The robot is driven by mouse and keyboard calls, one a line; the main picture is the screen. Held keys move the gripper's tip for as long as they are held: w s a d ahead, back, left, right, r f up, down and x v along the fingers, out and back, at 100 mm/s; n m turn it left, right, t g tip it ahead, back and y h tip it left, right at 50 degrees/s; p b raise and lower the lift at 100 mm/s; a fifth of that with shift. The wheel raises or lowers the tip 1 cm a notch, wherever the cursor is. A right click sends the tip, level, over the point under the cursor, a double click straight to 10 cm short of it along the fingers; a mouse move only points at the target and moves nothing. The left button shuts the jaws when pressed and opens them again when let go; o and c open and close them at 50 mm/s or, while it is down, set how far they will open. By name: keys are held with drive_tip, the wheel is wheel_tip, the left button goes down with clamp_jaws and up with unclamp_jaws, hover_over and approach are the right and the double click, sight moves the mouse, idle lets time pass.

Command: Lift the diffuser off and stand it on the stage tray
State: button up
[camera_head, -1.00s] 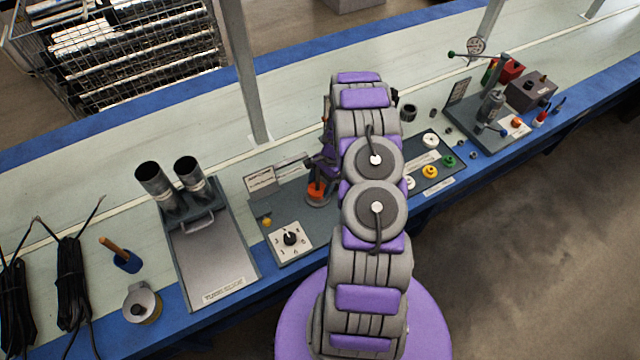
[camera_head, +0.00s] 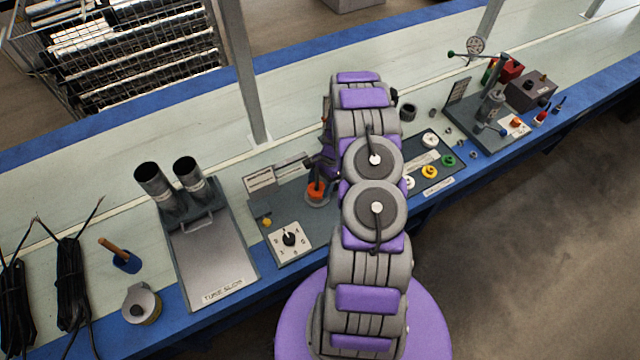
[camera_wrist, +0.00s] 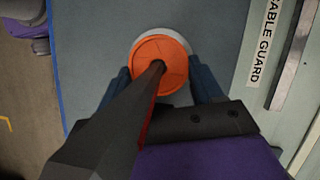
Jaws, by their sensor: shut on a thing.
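The orange round piece, which I take to be the diffuser (camera_wrist: 174,52), is held in my gripper (camera_wrist: 160,72). The dark upper jaw reaches over its middle, and dark blue jaw parts show on both sides. A pale ring shows just behind its rim in the wrist view. In the head view the orange piece (camera_head: 316,188) is just left of my arm, over a grey round base. Whether it is clear of that base I cannot tell. The dark tray (camera_head: 456,174), likely the stage tray, is right of my arm, bearing white, yellow and green round pieces. My arm hides its left part.
A knob panel (camera_head: 290,240) and a tube holder (camera_head: 215,262) with two upright tubes are to the left. A gauge stand (camera_head: 490,110) is at the right. A small dark cup (camera_head: 408,111) stands behind the tray.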

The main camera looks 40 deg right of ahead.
sight(320, 186)
drive_tip(key=shift+r+p, duration=0.35)
drive_tip(key=shift+r, duration=0.25)
idle(0.6)
wheel_tip(320, 186, up, 17)
drive_tip(key=p, duration=0.7)
idle(2.4)
drive_tip(key=shift+f, duration=0.2)
